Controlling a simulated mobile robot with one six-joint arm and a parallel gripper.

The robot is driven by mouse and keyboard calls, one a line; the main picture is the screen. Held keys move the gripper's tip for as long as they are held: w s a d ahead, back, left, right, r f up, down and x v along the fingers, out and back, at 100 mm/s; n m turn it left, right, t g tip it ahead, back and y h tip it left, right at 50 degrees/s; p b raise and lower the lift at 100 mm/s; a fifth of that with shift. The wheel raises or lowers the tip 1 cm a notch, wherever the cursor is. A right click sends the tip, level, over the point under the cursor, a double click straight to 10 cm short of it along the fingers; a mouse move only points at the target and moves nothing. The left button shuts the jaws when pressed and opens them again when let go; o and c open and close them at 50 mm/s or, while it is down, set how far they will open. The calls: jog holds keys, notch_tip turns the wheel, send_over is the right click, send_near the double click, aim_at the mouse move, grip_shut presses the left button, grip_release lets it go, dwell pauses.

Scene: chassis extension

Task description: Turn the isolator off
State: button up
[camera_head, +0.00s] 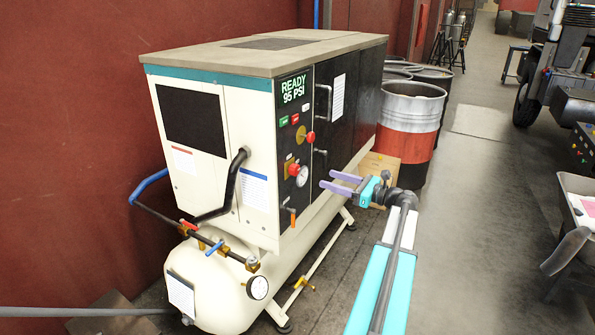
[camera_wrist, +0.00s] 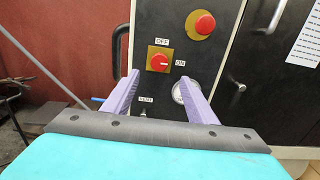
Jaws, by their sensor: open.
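The isolator is a red rotary knob on an orange plate (camera_wrist: 158,60) in the wrist view, with an OFF label above it and an ON label to its right. Its pale pointer mark seems to face right, towards ON. In the head view the isolator (camera_head: 291,167) sits on the compressor's black control panel, left of a round gauge (camera_head: 302,176). My gripper (camera_head: 327,181) is open and empty, to the right of the panel and apart from it. In the wrist view its two purple fingers (camera_wrist: 159,77) point at the panel, with the knob seen just beyond their tips.
A red mushroom button (camera_wrist: 204,24) on a yellow plate is up and right of the isolator. The gauge (camera_wrist: 180,91) shows beside the right finger. A small VENT valve (camera_head: 290,211) is lower on the panel. Drums (camera_head: 410,108) and a cardboard box (camera_head: 378,165) stand behind my gripper.

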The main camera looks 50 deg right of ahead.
aim_at(297, 170)
jog(key=shift+w, duration=0.1)
jog(key=p+x, duration=0.3)
jog(key=x, duration=1)
jog(key=shift+w, duration=0.3)
jog(key=c, duration=1.1)
jog(key=shift+o, duration=0.2)
